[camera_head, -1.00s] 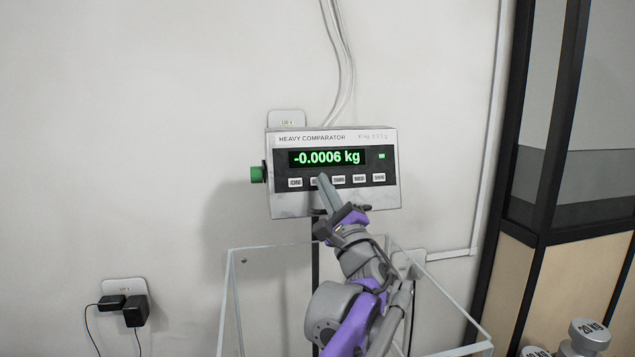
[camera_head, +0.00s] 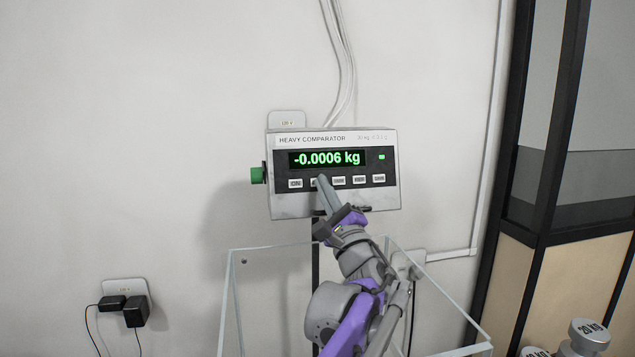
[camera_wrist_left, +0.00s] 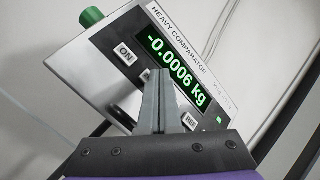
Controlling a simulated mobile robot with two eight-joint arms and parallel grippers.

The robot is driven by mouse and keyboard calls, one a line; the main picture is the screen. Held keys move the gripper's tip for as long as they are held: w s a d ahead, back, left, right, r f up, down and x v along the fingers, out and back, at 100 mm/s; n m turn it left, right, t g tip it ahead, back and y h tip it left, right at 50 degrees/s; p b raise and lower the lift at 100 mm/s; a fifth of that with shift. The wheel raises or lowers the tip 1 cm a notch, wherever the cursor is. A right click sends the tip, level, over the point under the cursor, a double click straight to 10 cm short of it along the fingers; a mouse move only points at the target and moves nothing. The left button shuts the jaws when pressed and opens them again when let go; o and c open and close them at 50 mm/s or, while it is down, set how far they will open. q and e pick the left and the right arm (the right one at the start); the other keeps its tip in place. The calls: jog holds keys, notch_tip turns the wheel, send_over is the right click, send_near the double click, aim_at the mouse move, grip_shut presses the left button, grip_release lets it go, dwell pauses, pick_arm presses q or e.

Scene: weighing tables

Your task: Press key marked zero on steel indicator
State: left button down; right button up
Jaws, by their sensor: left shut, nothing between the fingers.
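My right gripper is not in view.
A clear-walled enclosure (camera_head: 229,290) stands below the indicator, around my arm. A green knob (camera_head: 257,175) sticks out of the indicator's left side. Dark-framed panels (camera_head: 540,180) and 20 KG weights (camera_head: 588,336) are at the right. Plugs (camera_head: 136,312) sit in a wall outlet at lower left.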

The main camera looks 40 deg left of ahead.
pick_arm(q)
jog(key=shift+w, duration=0.1)
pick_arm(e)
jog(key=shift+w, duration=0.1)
pick_arm(q)
jog(key=shift+w+a+f, duration=0.1)
jog(key=shift+w+a, duration=0.1)
jog(key=shift+a, duration=0.15)
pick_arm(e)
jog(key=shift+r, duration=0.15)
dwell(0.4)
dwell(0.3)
pick_arm(q)
jog(key=shift+s+d+r+p, duration=0.2)
jog(key=shift+s+d+p, duration=0.1)
jog(key=shift+s+d, duration=0.25)
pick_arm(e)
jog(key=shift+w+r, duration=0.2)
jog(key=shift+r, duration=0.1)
pick_arm(q)
jog(key=shift+d, duration=0.1)
jog(key=s+d, duration=0.1)
jog(key=s+d+r+p, duration=0.1)
jog(key=s+d, duration=0.1)
jog(key=shift+d+r, duration=0.2)
jog(key=shift+d, duration=0.1)
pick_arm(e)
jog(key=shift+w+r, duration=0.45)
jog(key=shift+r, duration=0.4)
